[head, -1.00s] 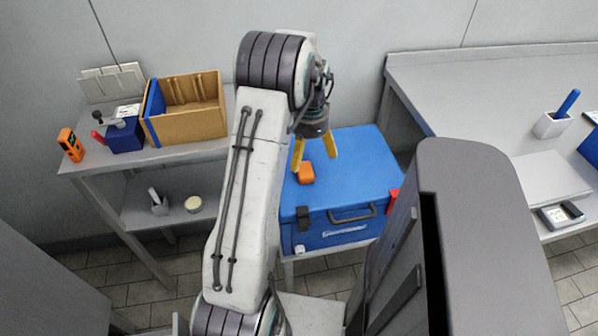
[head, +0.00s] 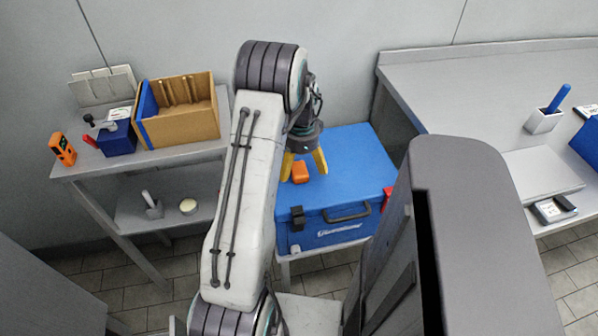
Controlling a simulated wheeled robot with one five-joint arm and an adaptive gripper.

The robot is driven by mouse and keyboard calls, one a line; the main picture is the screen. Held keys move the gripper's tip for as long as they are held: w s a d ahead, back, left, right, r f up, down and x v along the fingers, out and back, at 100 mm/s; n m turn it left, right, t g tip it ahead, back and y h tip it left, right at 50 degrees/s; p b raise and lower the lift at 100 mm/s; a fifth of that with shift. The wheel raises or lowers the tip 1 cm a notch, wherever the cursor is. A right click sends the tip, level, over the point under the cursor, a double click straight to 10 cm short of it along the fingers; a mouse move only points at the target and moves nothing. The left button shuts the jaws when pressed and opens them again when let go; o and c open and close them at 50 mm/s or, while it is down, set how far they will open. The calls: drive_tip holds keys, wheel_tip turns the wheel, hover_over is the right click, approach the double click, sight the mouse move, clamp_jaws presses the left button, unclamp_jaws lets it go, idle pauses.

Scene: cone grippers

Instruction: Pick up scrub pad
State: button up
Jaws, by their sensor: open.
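The scrub pad is most likely the small orange block (head: 301,173) lying on the lid of a blue box (head: 352,165). My gripper (head: 304,168) points down over it with its yellow fingers apart. In the picture the left finger is at the pad's left side and the right finger is just beyond its right side, with a gap there. I cannot tell whether either finger touches the pad.
My arm hides part of the blue box's left side. A shelf (head: 80,172) on the left bears a wooden bin (head: 183,128) and an orange handheld device (head: 63,149). A grey counter (head: 450,95) stands right. The box lid's right half is clear.

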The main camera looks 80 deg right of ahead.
sight(305, 170)
drive_tip(key=shift+f, duration=1.05)
drive_tip(key=c, duration=1.4)
drive_tip(key=shift+o, duration=0.2)
drive_tip(key=shift+r, duration=0.15)
drive_tip(key=shift+r, duration=0.55)
drive_tip(key=r, duration=0.2)
drive_tip(key=s+r, duration=0.1)
drive_tip(key=shift+a+r, duration=0.25)
drive_tip(key=s+a+r, duration=0.5)
drive_tip(key=s+r, duration=0.1)
drive_tip(key=s, duration=0.3)
drive_tip(key=shift+s, duration=0.2)
